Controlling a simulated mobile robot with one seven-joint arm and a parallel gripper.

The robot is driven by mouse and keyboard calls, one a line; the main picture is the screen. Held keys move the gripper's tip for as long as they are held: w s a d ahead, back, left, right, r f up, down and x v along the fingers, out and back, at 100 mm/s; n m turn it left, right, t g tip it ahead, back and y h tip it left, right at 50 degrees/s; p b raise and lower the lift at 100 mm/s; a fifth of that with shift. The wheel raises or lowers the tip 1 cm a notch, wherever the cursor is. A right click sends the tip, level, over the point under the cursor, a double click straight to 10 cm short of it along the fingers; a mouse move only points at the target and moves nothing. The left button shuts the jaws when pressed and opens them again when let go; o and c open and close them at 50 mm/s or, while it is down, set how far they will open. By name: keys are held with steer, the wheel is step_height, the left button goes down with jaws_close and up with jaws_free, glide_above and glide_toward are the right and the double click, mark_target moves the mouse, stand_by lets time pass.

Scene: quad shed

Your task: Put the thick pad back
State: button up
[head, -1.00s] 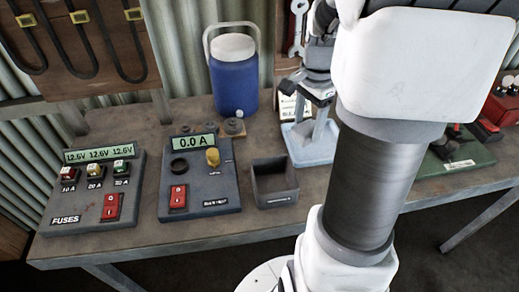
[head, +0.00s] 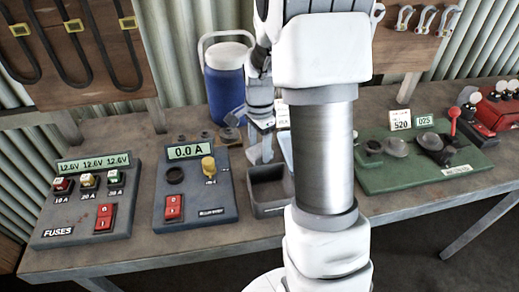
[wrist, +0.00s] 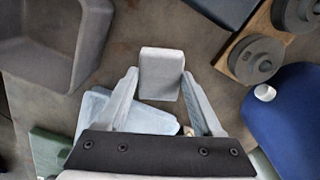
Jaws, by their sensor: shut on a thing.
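My gripper (wrist: 160,82) is shut on a pale grey, rounded block, the thick pad (wrist: 158,70), which sits between the two fingertips in the wrist view. In the head view my gripper (head: 260,118) is above the bench, in front of the blue jug and behind the grey bin. A light blue tray (wrist: 140,117) lies beneath and behind the fingers in the wrist view. In the head view my arm hides most of that tray. A wooden board (wrist: 232,62) with dark grey round discs (wrist: 256,58) lies to the right of the pad in the wrist view.
The open grey bin (head: 270,188) stands near the bench front. Left of it are the ammeter panel (head: 193,190) and the fuse panel (head: 85,205). The blue jug (head: 226,90) stands behind. A green board (head: 425,165) is at the right. Bare bench lies between bin and discs.

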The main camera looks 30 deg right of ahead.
steer(key=shift+f, duration=0.35)
steer(key=shift+f, duration=0.2)
steer(key=o, duration=1.3)
steer(key=shift+r, duration=0.15)
